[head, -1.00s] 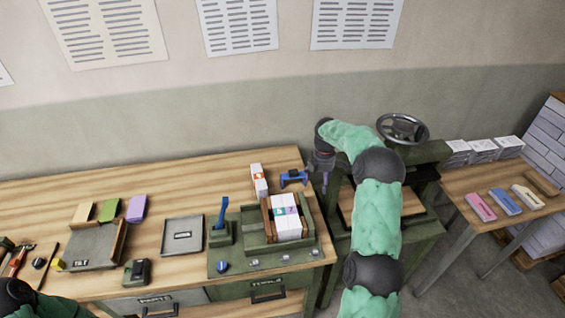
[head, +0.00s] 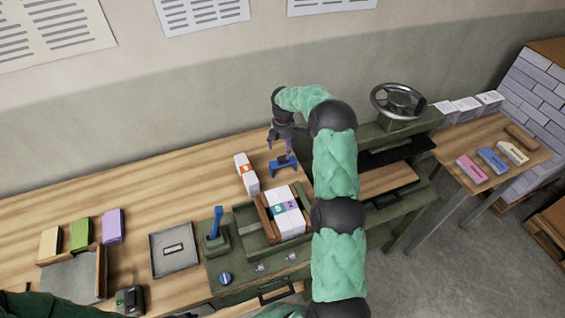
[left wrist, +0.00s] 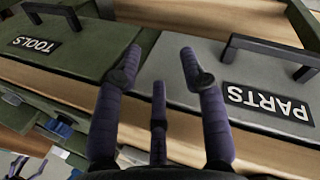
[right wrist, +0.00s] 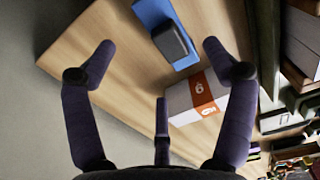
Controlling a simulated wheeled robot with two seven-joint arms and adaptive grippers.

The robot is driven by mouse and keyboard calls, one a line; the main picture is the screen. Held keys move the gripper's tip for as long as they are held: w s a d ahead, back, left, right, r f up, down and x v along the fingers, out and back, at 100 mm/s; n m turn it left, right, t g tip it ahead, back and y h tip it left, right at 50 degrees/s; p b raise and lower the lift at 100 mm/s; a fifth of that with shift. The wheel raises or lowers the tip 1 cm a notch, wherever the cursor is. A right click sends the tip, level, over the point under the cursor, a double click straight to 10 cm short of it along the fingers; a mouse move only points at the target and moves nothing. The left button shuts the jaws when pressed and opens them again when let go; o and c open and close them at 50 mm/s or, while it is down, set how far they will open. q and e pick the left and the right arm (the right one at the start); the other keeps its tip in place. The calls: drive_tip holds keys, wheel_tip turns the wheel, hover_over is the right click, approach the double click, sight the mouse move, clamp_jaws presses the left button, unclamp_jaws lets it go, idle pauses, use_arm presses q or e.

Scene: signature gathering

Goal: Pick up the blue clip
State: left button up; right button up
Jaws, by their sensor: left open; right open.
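The blue clip (head: 283,165) lies on the wooden workbench near its right end. In the right wrist view the blue clip (right wrist: 166,32) has a dark raised block and lies ahead, between and beyond the fingertips. My right gripper (head: 279,147) is open and empty, just above and behind the clip in the head view; its fingers also show in the right wrist view (right wrist: 158,58).
A white block with an orange band (head: 246,174) lies close beside the clip, left of it. A green tray fixture (head: 245,238) with white blocks stands in front. The press with a handwheel (head: 400,101) stands to the right. Bare bench top (head: 175,170) extends left.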

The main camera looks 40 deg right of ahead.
sight(283, 156)
drive_tip(key=shift+s+f, duration=0.1)
drive_tip(key=shift+f, duration=2.85)
drive_tip(key=shift+a, duration=0.1)
drive_tip(key=c, duration=1.3)
